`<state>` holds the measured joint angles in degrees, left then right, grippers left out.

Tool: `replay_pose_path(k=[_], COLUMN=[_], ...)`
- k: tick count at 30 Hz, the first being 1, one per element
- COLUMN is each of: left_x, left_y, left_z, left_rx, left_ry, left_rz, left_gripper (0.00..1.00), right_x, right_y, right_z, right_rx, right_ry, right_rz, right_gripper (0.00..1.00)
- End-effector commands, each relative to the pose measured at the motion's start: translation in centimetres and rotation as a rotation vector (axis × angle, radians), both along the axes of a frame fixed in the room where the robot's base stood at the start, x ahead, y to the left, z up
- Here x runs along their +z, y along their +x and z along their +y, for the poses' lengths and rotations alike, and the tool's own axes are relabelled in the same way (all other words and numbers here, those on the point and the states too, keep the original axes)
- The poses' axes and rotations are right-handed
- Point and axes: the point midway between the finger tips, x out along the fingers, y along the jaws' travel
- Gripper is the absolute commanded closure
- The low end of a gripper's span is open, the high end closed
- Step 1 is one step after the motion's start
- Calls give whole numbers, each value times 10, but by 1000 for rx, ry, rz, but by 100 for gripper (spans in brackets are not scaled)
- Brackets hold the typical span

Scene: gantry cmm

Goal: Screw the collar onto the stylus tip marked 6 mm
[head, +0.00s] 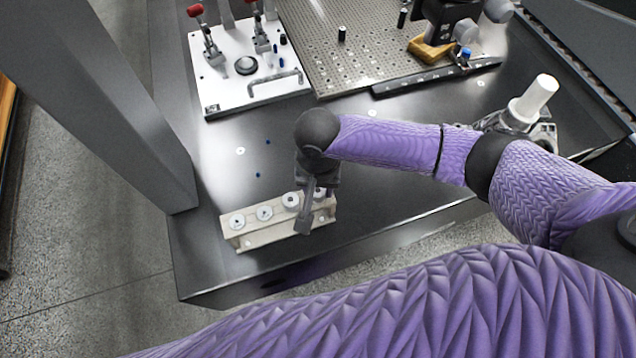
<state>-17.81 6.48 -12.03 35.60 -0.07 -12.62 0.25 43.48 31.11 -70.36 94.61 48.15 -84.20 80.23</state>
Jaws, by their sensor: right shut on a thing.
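A pale beige rack (262,236) stands along the near edge of the table. It carries a row of white round pieces, among them one at its left end (237,221), one beside it (264,213), one near the middle (290,201) and one towards the right end (320,193). Any size marks are too small to read, so I cannot tell which is the 6 mm tip. My right gripper (305,222) points down over the right half of the rack. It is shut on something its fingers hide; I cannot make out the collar. My left gripper is out of view.
A white plate (240,90) with red-handled clamps and a perforated plate (375,40) lie at the back. A grey post (110,90) rises at the left. A white cylinder (535,98) stands on a grey fixture at right. The dark table (215,165) is mostly clear left of my arm.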

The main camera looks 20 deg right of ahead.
Motion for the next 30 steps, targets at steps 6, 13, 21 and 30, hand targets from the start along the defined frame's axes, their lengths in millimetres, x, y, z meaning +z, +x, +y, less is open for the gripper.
replay_pose_path(k=[6,13,21,30], left_x=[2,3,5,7], left_y=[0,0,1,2], left_z=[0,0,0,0], left_rx=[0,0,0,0], left_ry=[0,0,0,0], left_rz=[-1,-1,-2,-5], left_gripper=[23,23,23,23], right_x=[0,0,0,0], right_y=[0,0,0,0], right_z=[0,0,0,0], right_rx=[-1,-1,0,0], right_ry=[0,0,-1,-1], right_rz=[0,0,0,0], right_gripper=[100,100,100,100])
